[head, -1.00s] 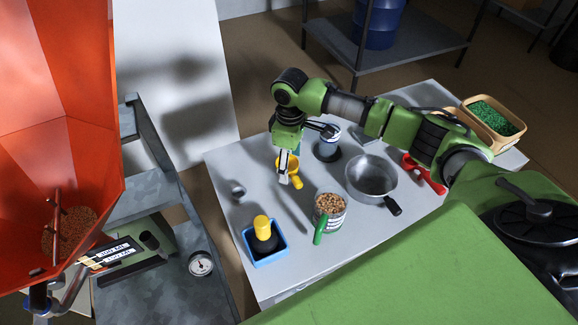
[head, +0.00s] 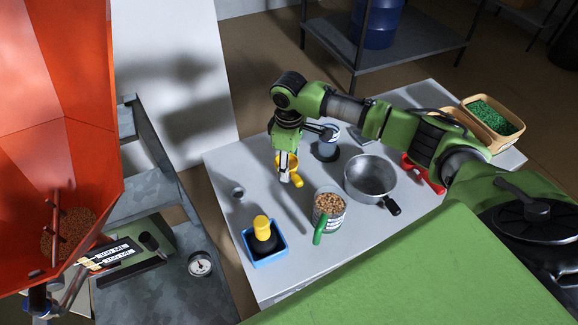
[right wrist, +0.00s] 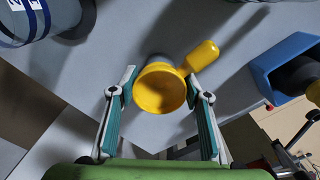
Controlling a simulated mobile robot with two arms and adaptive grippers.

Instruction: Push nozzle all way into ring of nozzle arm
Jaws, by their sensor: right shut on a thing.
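My right gripper (head: 286,174) points down over the grey table and is shut on a yellow cup-shaped piece (head: 298,181) with a stubby handle. In the right wrist view the two teal-padded fingers (right wrist: 160,98) hold the round yellow cup (right wrist: 160,90) from both sides, its open mouth facing the camera. A small grey cylinder (right wrist: 158,60) shows just behind the cup. I cannot tell which piece is the nozzle. A metal pipe (head: 75,288) shows below the orange hopper (head: 75,100) at the lower left; no nozzle ring is clearly visible. My left gripper is not in view.
A blue tray (head: 284,256) with a yellow-topped black object, a container of brown pellets (head: 330,203), a steel pan (head: 370,178) and a small grey part (head: 238,193) stand on the table (head: 225,172). A dial gauge (head: 200,264) sits on the metal stand at left.

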